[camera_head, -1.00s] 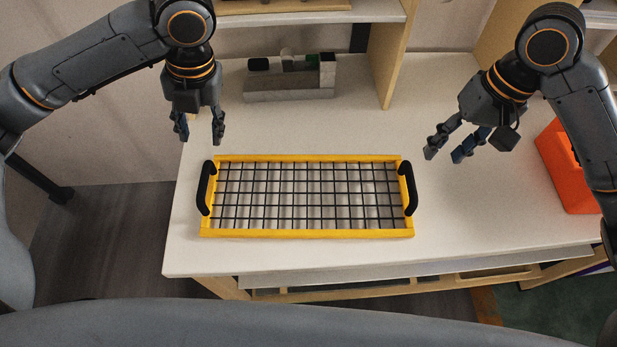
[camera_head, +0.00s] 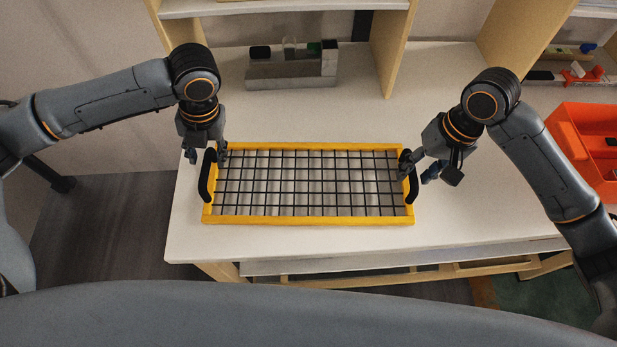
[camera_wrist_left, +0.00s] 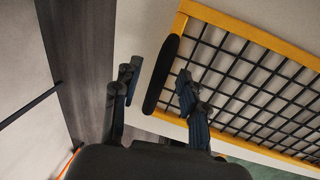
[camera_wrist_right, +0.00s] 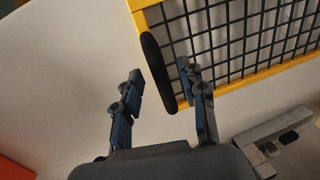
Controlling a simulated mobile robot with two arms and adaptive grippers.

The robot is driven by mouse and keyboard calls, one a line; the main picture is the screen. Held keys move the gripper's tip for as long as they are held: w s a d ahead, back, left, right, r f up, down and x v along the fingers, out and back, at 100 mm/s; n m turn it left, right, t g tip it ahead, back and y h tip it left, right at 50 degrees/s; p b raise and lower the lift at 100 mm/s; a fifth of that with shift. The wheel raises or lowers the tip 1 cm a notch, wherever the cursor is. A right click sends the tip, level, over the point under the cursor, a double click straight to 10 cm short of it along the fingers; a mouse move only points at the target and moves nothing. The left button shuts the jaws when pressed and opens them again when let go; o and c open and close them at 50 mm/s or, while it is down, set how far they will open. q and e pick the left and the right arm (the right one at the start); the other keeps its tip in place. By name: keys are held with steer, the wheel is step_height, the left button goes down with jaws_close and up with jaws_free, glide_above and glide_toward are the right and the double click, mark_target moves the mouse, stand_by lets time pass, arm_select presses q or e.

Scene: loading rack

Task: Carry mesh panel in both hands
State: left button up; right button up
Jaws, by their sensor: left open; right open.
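The mesh panel, a yellow frame (camera_head: 310,220) with a black wire grid and a black handle at each end, lies flat on the white table. My left gripper (camera_head: 207,157) is open at the panel's left end, above the left handle (camera_head: 206,176). In the left wrist view that handle (camera_wrist_left: 162,75) shows between the spread fingers. My right gripper (camera_head: 418,168) is open at the right end, by the right handle (camera_head: 411,180). In the right wrist view this handle (camera_wrist_right: 157,72) lies between the fingers, closer to one of them. Neither gripper holds anything.
A grey organiser (camera_head: 290,72) stands at the back of the table (camera_head: 350,110) under a wooden shelf. An orange bin (camera_head: 585,145) is at the right.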

arm_select(q)
steer(key=shift+a+f, duration=0.2)
steer(key=shift+f, duration=0.85)
arm_select(e)
steer(key=shift+a+f, duration=0.2)
steer(key=shift+f, duration=0.8)
arm_select(q)
jaws_close()
arm_select(e)
jaws_close()
arm_select(q)
steer(key=shift+r, duration=0.1)
arm_select(e)
steer(key=shift+r, duration=0.1)
